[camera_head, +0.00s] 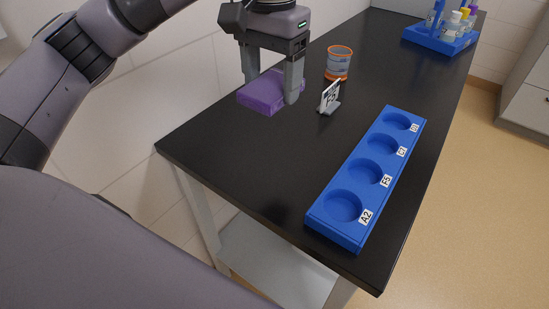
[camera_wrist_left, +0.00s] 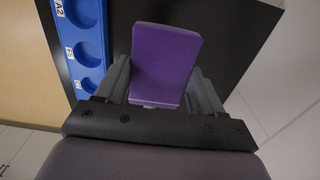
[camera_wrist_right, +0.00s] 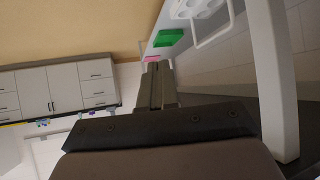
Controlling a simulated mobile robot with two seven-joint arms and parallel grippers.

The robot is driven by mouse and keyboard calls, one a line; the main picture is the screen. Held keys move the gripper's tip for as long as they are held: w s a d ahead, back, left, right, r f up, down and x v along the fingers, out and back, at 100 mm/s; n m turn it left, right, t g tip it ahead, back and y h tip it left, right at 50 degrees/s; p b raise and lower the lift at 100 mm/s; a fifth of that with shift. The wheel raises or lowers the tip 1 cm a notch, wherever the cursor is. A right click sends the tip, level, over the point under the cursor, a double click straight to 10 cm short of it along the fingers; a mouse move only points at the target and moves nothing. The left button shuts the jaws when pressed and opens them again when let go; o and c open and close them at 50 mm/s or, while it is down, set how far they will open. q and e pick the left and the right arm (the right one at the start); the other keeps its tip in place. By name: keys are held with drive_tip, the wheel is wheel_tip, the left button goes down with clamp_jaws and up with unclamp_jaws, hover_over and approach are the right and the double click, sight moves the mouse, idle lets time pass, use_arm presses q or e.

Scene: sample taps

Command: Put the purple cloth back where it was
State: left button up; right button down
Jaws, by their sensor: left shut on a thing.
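The purple cloth (camera_head: 264,93) is a folded block between the fingers of my left gripper (camera_head: 271,84), near the left edge of the black table. It seems held above the table top, though the exact gap is hard to tell. In the left wrist view the cloth (camera_wrist_left: 165,65) fills the space between the fingers. My right gripper (camera_wrist_right: 156,84) shows only in the right wrist view, its fingers together and nothing visible between them, low beside a table leg.
The black table (camera_head: 300,160) bears a blue tray (camera_head: 345,225) with several labelled round wells, all empty. A small label stand (camera_head: 329,98) and an orange-rimmed cup (camera_head: 339,64) stand right of the cloth. A blue rack (camera_head: 430,39) with bottles is at the far end.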

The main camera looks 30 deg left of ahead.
use_arm(q)
drive_tip(key=b, duration=0.2)
hover_over(272, 170)
wheel_tip(272, 170, down, 12)
drive_tip(key=shift+f, duration=0.1)
wheel_tip(272, 170, down, 5)
drive_tip(key=shift+f, duration=0.1)
drive_tip(key=shift+f, duration=0.15)
drive_tip(key=o, duration=1)
